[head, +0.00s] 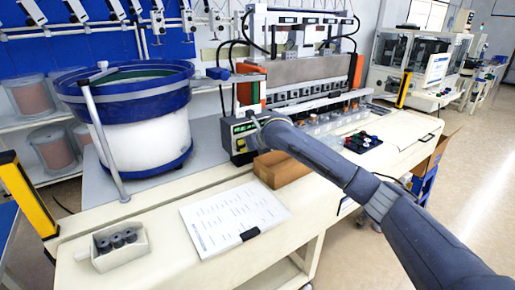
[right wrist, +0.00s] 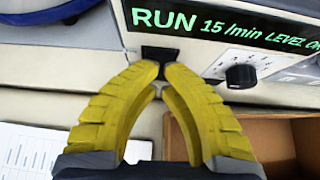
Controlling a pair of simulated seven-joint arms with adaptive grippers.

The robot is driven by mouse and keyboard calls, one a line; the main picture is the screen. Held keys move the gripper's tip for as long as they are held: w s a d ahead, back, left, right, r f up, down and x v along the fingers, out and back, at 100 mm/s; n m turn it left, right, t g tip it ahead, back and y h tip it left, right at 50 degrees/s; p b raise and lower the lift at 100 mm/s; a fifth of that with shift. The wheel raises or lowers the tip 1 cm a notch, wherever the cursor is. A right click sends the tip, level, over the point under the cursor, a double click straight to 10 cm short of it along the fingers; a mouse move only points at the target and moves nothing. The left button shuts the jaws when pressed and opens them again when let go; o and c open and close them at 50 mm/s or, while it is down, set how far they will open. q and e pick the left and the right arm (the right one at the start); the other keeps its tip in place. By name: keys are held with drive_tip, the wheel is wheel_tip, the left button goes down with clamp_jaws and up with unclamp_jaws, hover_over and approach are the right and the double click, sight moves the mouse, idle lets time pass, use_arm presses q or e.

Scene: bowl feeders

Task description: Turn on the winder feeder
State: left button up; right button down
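The winder feeder's control box (head: 238,134) stands at the front of the winder, beside the blue-rimmed bowl (head: 130,92). In the right wrist view its dark display (right wrist: 225,32) reads RUN, 15/min and a level text cut off at the edge. A black switch (right wrist: 160,55) sits low on its panel, left of a round black knob (right wrist: 241,76). My right gripper (right wrist: 160,70) has yellow fingers with tips together at the switch; they partly cover it, and contact is hard to confirm. My left gripper is not in view.
An open cardboard box (head: 280,170) lies just below the control box. A printed sheet (head: 232,217) and a white bin of dark parts (head: 118,248) lie on the bench. A metal post (head: 104,145) rises beside the bowl. The bench front has free room.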

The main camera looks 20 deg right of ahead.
drive_tip(key=shift+r, duration=0.75)
drive_tip(key=shift+s, duration=0.1)
idle(0.3)
drive_tip(key=w+r+v, duration=0.1)
drive_tip(key=v, duration=0.8)
drive_tip(key=shift+s+r, duration=0.25)
drive_tip(key=shift+r, duration=0.25)
